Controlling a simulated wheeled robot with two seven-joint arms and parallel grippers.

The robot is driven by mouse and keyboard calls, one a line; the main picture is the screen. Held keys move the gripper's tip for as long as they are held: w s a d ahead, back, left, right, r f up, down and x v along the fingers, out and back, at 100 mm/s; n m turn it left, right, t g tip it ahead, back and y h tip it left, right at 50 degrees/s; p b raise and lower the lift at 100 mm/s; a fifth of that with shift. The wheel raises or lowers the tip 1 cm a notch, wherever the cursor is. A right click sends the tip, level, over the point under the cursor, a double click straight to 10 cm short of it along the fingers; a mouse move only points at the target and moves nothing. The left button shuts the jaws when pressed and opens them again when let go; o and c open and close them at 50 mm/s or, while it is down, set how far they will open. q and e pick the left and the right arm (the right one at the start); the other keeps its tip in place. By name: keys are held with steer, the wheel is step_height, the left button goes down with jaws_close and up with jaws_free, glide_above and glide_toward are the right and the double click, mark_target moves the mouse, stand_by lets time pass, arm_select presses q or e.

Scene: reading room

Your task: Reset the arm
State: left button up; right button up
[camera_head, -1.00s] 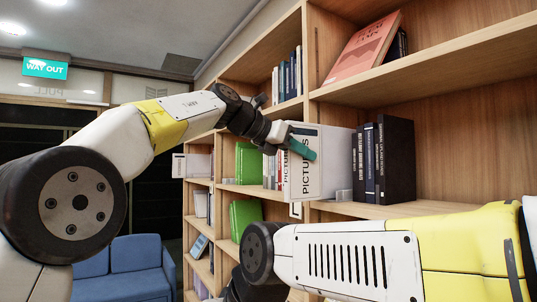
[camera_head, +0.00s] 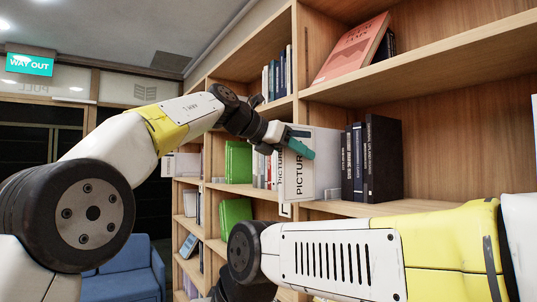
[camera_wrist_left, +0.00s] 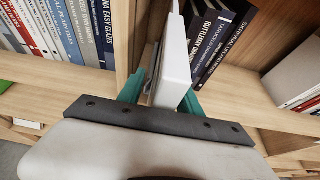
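My left arm (camera_head: 140,135) reaches from the left up to the bookcase. Its gripper (camera_head: 300,147) is at a thick white book marked "PICTURES" (camera_head: 323,165), which stands upright at the front of a middle shelf. In the left wrist view, the teal fingers (camera_wrist_left: 162,92) are apart, one on each side of the white book (camera_wrist_left: 174,62). The right finger is close to it; whether it touches is unclear. The fingertips are partly hidden. My right arm (camera_head: 340,255) crosses the lower right, bent at a dark joint; its gripper does not show.
Dark books (camera_head: 382,160) stand right of the white book, and green books (camera_head: 238,162) stand to its left. A reddish book (camera_head: 352,50) leans on the shelf above. Wooden shelf boards (camera_head: 440,65) and uprights are close around the gripper. A blue sofa (camera_head: 128,268) stands lower left.

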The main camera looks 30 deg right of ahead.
arm_select(q)
steer(key=shift+o, duration=0.4)
steer(key=o, duration=0.6)
steer(key=shift+s+a, duration=0.15)
steer(key=shift+a, duration=1.7)
steer(key=shift+s+a, duration=0.15)
steer(key=shift+a, duration=1.65)
steer(key=shift+s+a, duration=0.15)
steer(key=shift+a, duration=1.7)
